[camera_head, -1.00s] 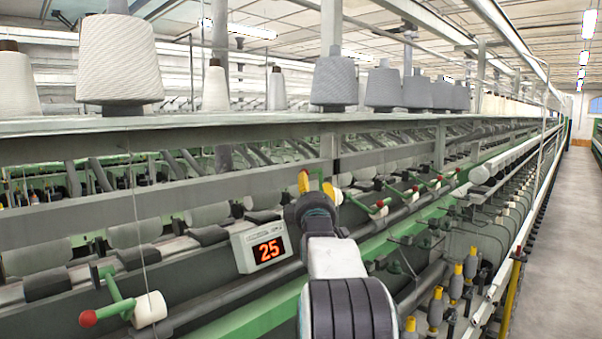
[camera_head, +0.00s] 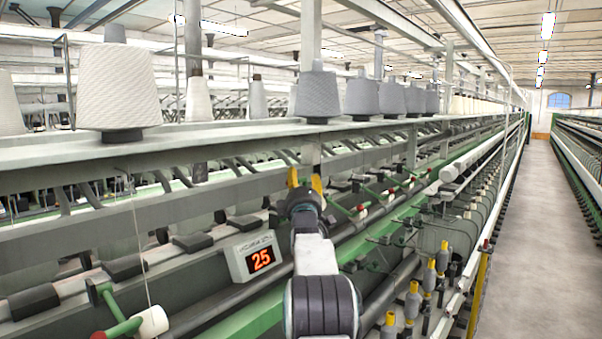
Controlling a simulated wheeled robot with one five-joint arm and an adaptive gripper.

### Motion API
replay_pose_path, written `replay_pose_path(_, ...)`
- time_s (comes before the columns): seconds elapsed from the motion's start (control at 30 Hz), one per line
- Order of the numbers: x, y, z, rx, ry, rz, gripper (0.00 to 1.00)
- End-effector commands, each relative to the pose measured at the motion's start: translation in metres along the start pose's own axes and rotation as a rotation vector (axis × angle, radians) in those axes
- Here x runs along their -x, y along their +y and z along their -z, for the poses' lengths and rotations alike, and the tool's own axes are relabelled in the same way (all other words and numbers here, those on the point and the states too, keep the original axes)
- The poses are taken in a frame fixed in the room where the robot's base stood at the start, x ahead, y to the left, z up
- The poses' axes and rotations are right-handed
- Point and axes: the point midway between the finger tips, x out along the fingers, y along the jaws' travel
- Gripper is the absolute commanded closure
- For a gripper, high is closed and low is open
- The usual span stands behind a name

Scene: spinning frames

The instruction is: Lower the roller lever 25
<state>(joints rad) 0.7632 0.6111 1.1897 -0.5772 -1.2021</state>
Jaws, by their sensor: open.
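The "25" display box (camera_head: 252,257), pale with orange digits, sits on the spinning frame left of my arm. The nearest roller lever is at the lower left: a green arm (camera_head: 118,318) with a white roller (camera_head: 151,322) and a red end (camera_head: 99,335), partly cut off by the bottom edge. My gripper (camera_head: 304,181) has yellow fingertips, open and pointing up and away, above and right of the display. It is apart from that lever and holds nothing visible. Another lever with a red end (camera_head: 360,207) is beyond it to the right.
A shelf (camera_head: 230,138) with several yarn cones (camera_head: 116,90) runs above the frame. Yellow-topped bobbins (camera_head: 413,300) stand right of my arm, near a yellow post (camera_head: 480,285). The aisle floor (camera_head: 530,240) at right is clear.

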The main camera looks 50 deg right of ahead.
Motion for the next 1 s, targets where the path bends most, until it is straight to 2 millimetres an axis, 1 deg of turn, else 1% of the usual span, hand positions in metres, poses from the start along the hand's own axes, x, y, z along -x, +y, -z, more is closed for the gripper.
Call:
replay_pose_path(0.03, -0.0042, 0.0015, 0.0006, 0.000, 0.000, 0.000, 0.51)
replay_pose_path(0.2, -0.0099, 0.0005, 0.0003, 0.000, 0.000, 0.000, 0.51)
replay_pose_path(0.6, -0.0111, -0.0005, -0.0001, 0.000, 0.000, 0.000, 0.51)
replay_pose_path(1.0, -0.0110, -0.0003, 0.0000, 0.000, 0.000, 0.000, 0.87)
